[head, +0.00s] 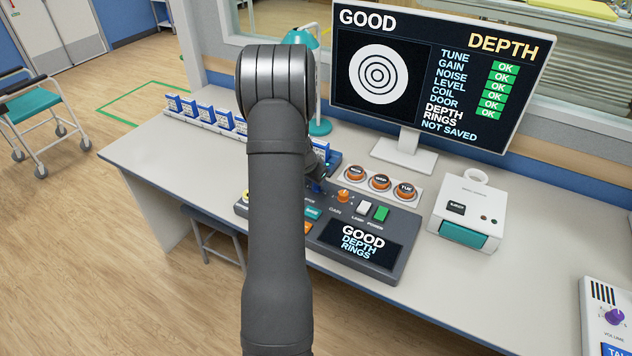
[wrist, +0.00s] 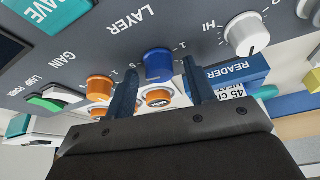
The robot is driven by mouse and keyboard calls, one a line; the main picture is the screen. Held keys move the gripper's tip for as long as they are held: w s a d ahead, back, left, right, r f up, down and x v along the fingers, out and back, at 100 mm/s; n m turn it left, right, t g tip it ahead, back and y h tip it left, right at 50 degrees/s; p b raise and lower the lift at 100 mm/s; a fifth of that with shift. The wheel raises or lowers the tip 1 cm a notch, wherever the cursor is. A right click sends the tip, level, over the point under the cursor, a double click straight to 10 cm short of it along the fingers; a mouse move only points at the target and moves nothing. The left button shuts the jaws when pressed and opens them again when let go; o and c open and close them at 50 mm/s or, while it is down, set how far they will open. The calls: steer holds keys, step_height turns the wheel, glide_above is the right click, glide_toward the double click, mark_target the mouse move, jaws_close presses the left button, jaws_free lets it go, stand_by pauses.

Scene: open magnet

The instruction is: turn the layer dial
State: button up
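The layer dial (wrist: 158,64) is a blue knob under the word LAYER in the wrist view. My gripper (wrist: 160,72) is open, one dark finger on each side of the dial. A small gap shows between each finger and the knob. I cannot tell how deep the fingers reach alongside it. The dial sits on a grey console (head: 405,224) on the desk. In the head view my arm hides most of the gripper and the dial area. The console display (head: 358,244) reads GOOD DEPTH RINGS.
The orange gain knob (wrist: 100,88) is left of the dial, and a white knob (wrist: 246,34) is right. A blue reader (wrist: 240,72) is close to the right finger. The monitor (head: 437,75) shows rings, GOOD, DEPTH and NOT SAVED. A white box (head: 468,212) stands right of the console.

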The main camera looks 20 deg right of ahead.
steer(key=v, duration=1.7)
steer(key=shift+s, duration=0.15)
steer(key=shift+a, duration=0.1)
steer(key=x, duration=1.7)
steer(key=shift+r, duration=0.1)
